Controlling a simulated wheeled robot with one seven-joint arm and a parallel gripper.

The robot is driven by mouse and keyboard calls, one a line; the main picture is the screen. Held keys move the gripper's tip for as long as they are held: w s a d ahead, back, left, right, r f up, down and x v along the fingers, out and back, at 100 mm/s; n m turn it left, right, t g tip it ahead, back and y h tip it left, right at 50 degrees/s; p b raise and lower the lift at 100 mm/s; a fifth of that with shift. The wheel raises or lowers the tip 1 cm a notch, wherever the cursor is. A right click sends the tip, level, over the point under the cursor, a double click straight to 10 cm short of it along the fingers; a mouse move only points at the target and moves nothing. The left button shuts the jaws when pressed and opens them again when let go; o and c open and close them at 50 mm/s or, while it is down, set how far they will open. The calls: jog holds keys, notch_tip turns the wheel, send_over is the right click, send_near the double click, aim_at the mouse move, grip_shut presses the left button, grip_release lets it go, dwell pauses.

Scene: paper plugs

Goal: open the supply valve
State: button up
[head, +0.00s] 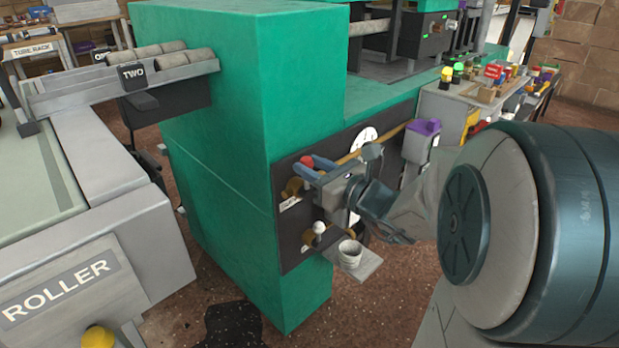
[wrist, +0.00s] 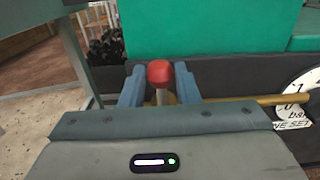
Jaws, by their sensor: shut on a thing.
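A valve lever with a red knob (head: 306,161) stands on brass piping at the dark panel of the green machine. In the wrist view the red knob (wrist: 160,71) stands upright on its pale stem between my two blue fingers. My gripper (head: 314,168) is shut on this lever, with the knob showing above the fingers. The brass valve body (head: 291,188) shows at the left of my gripper, with a small label below it that I cannot read. The lower part of the lever is hidden by my gripper.
Below is a second brass valve with a white knob (head: 319,227), beside a small shelf holding a white cup (head: 350,250). A brass pipe (wrist: 255,100) runs right past a white gauge (wrist: 300,95). The green machine column (head: 215,110) stands close at left.

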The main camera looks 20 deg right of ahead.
jog(key=shift+s+a+f+n+b, duration=0.1)
jog(key=shift+s+a+n+b, duration=0.25)
jog(key=shift+n+b, duration=0.45)
jog(key=shift+s+a+f+n+b, duration=0.15)
jog(key=shift+a+n+b, duration=0.4)
jog(key=shift+b, duration=0.35)
jog(key=shift+d, duration=0.1)
jog(key=n+b, duration=0.1)
jog(key=s+a+n+b, duration=0.1)
jog(key=n, duration=0.1)
jog(key=shift+a+f, duration=0.3)
jog(key=shift+f, duration=0.05)
